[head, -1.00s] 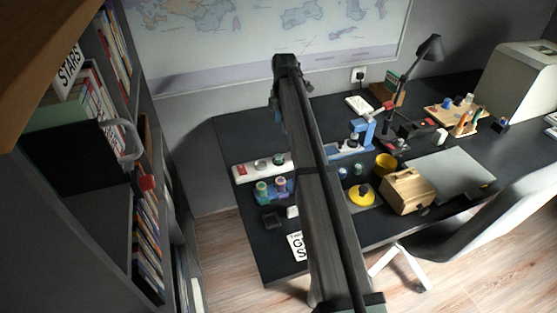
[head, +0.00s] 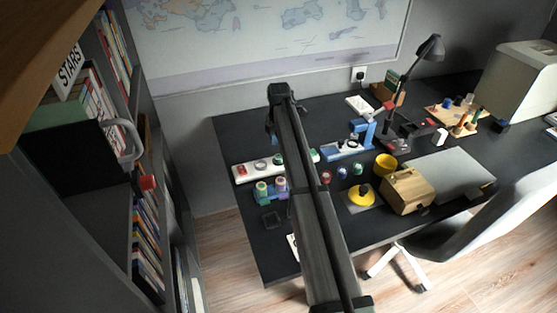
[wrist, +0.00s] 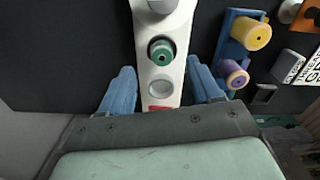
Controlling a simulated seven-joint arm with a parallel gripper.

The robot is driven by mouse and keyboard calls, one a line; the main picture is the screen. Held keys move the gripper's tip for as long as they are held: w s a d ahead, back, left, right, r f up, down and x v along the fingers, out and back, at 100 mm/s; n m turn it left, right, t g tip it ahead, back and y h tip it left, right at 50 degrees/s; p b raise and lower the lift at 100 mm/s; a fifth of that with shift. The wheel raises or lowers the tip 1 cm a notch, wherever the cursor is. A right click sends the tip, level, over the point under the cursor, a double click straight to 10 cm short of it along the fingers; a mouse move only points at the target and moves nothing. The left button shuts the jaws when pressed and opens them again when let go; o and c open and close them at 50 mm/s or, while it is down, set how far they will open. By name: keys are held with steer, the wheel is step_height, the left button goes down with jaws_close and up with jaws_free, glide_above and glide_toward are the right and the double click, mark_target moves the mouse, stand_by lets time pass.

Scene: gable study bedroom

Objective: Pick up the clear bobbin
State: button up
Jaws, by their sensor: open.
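A pale disc that looks like the clear bobbin (wrist: 160,87) sits on a long white holder (wrist: 147,30) between a green bobbin (wrist: 161,51) and a red patch. In the head view the clear bobbin (head: 260,164) shows near the left end of the white holder (head: 248,177). Another greyish round piece (wrist: 160,5) is cut off at the wrist view's top edge. My gripper (wrist: 160,66) is open and empty, its blue fingers on either side of the holder in the picture. Its height above the holder is hard to judge. In the head view my arm mostly hides it.
A blue stand with yellow and purple spools (wrist: 236,55) lies close to the right of the holder. The dark desk (head: 240,137) behind the holder is clear.

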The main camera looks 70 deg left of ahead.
mark_target(278, 156)
steer(key=shift+s+d+f, duration=0.1)
steer(key=shift+d+f, duration=0.05)
steer(key=shift+f, duration=2.2)
steer(key=shift+c, duration=0.4)
steer(key=c, duration=1)
steer(key=shift+c, duration=0.2)
steer(key=shift+r, duration=0.15)
